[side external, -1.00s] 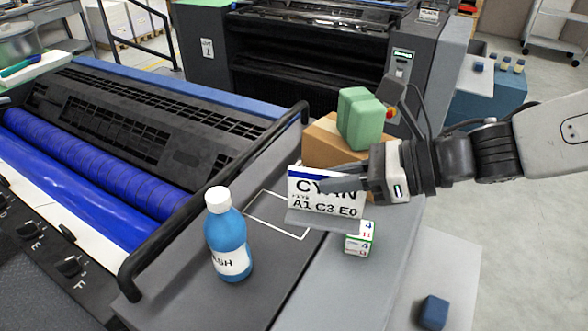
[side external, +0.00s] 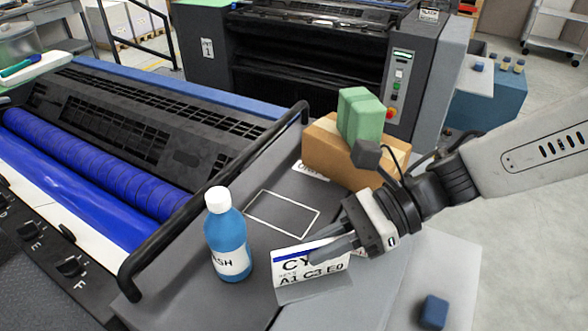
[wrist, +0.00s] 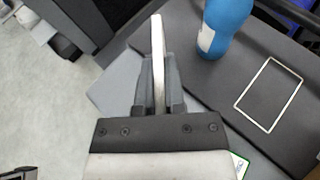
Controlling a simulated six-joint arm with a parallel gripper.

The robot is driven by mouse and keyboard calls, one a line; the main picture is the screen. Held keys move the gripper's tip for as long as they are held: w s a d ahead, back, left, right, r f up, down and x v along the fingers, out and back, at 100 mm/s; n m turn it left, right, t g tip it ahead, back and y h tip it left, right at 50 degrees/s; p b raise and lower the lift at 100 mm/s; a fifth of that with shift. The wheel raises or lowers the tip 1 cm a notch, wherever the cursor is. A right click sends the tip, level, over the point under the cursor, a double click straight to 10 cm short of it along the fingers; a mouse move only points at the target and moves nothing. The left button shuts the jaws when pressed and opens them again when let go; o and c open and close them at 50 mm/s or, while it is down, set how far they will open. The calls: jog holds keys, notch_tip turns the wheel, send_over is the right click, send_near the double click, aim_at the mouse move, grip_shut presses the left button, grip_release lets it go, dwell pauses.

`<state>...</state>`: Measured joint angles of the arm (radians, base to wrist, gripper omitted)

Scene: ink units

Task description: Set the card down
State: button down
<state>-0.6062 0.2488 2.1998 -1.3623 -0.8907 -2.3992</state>
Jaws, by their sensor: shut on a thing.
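The card (side external: 292,272) is white with a blue stripe and the black letters "A1 C3 E0". It is held upright, close to the bottle's right side in the side view. My gripper (side external: 325,250) is shut on the card, and its fingers cover part of the upper print. In the wrist view the card shows as a thin white edge (wrist: 157,40) between my fingers (wrist: 158,85). A grey strip shows under the card; I cannot tell whether the card touches the surface. An empty white rectangle outline (side external: 247,215) is marked on the dark panel behind the card.
A blue bottle (side external: 227,245) with a white cap stands just left of the card; it also shows in the wrist view (wrist: 226,30). A black rail (side external: 215,185) borders the rollers.

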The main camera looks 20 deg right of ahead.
aim_at(336, 269)
jog(key=shift+f, duration=1.75)
jog(key=shift+f, duration=0.1)
jog(key=shift+f, duration=1.7)
jog(key=c, duration=0.7)
grip_release()
jog(key=shift+f, duration=0.1)
jog(key=shift+d+r, duration=0.3)
jog(key=shift+d, duration=0.1)
jog(key=v, duration=1.1)
